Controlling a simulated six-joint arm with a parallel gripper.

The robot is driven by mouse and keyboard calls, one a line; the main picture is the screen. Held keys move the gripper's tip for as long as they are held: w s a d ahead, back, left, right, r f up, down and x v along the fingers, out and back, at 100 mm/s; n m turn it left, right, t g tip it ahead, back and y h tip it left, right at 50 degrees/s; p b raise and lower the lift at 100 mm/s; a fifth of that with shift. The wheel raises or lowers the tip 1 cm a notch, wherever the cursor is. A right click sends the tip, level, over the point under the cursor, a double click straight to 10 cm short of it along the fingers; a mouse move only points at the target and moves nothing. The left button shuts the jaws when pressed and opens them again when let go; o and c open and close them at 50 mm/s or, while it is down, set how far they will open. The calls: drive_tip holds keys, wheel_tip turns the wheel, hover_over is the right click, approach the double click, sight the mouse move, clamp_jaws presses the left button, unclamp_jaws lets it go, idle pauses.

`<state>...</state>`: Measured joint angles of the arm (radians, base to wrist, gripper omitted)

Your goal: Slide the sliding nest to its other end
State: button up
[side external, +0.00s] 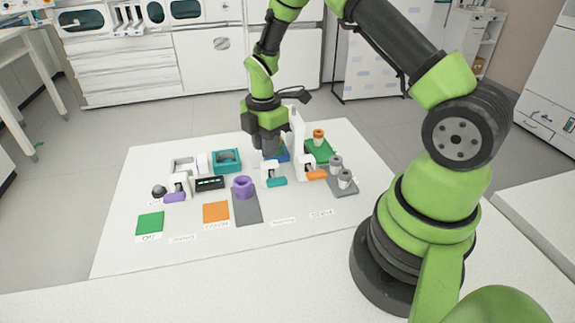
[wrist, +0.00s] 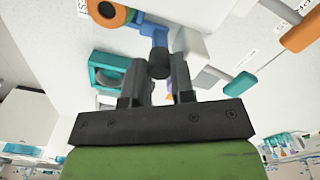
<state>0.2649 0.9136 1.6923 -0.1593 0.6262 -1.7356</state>
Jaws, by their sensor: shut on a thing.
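My gripper (side external: 272,150) is low over the back middle of the white work mat, pointing down. In the wrist view, its two fingers (wrist: 159,80) close on a dark round knob (wrist: 158,66). The knob joins a blue part (wrist: 150,28), which looks like the sliding nest. In the side view only a bit of blue (side external: 284,157) shows beside the gripper. The gripper hides the rest, and I cannot tell where the nest sits along its track. An orange ring with a dark centre (wrist: 107,12) lies beside the blue part in the wrist view.
A teal box (side external: 226,155) is left of the gripper. White stands with a teal handle (side external: 277,182) and an orange handle (side external: 317,175) stand close in front and right. A grey rack (side external: 345,190) holds tubes. A purple ring (side external: 243,182) stands nearer the front.

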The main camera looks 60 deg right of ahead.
drive_tip(key=shift+w+a+r, duration=0.1)
drive_tip(key=shift+w+a, duration=0.75)
drive_tip(key=shift+w, duration=0.3)
drive_tip(key=o, duration=0.5)
drive_tip(key=shift+o, duration=0.2)
drive_tip(key=shift+s+r, duration=0.1)
wheel_tip(320, 180, up, 5)
drive_tip(key=shift+a+f, duration=0.1)
drive_tip(key=shift+f, duration=0.05)
